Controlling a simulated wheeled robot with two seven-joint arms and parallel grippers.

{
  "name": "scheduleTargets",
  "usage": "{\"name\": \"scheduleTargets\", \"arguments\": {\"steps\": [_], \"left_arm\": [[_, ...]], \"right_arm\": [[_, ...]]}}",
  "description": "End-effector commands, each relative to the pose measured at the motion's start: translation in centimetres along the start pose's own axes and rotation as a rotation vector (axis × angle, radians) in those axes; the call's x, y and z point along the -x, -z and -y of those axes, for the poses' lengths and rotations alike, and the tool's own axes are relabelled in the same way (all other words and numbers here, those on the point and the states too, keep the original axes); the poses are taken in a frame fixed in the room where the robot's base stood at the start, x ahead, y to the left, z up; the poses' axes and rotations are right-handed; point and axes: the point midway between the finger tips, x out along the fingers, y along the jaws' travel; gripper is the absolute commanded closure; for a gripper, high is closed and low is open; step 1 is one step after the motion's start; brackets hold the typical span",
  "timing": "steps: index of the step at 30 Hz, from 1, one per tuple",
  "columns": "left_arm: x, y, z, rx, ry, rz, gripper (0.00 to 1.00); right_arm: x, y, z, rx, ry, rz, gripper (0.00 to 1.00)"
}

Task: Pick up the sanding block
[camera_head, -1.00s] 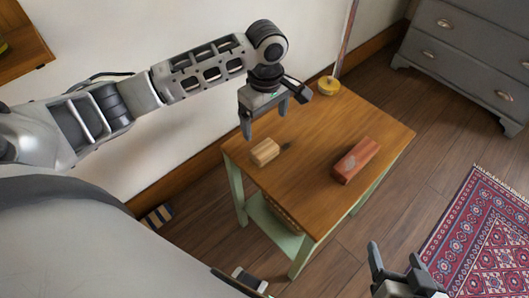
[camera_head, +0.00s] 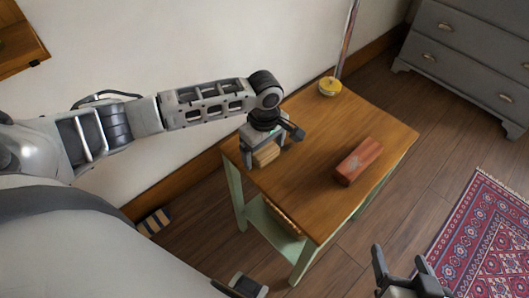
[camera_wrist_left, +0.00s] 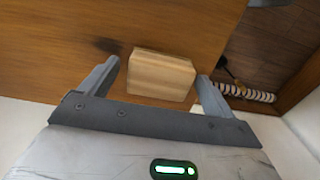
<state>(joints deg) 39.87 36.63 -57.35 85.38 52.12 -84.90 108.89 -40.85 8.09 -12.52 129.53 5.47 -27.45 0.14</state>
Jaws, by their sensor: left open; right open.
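The sanding block, a small light-wood block (camera_head: 265,155), lies on the wooden table top (camera_head: 318,150) near its left edge. It also shows in the left wrist view (camera_wrist_left: 161,75). My left gripper (camera_head: 264,160) is open, pointing down, with its fingers on either side of the block. In the left wrist view my left gripper (camera_wrist_left: 158,80) has gaps between both fingers and the block, so it is not gripped. My right gripper (camera_head: 402,268) is open and empty at the bottom right, away from the table.
A reddish brick-like block (camera_head: 358,162) lies on the table's right part. A yellow round object (camera_head: 330,86) sits at the far corner. A grey dresser (camera_head: 465,60) stands at the top right, a patterned rug (camera_head: 480,235) below it. The wall is close behind my left arm.

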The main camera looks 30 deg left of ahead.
Motion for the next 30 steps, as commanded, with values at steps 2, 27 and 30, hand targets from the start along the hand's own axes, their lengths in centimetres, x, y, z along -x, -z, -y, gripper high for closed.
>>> {"name": "scheduleTargets", "arguments": {"steps": [2,27,30], "left_arm": [[0.0,0.0,0.0,-0.001,0.0,0.0,0.11],[3.7,-0.1,-0.2,-0.001,-0.003,0.002,0.59],[5.5,-0.8,-1.9,-0.002,-0.007,0.004,0.59]], "right_arm": [[0.0,0.0,0.0,0.0,0.001,0.001,0.29],[0.4,0.3,0.1,-0.005,0.002,0.013,0.29],[0.4,0.1,0.1,-0.007,0.001,0.02,0.29]]}}
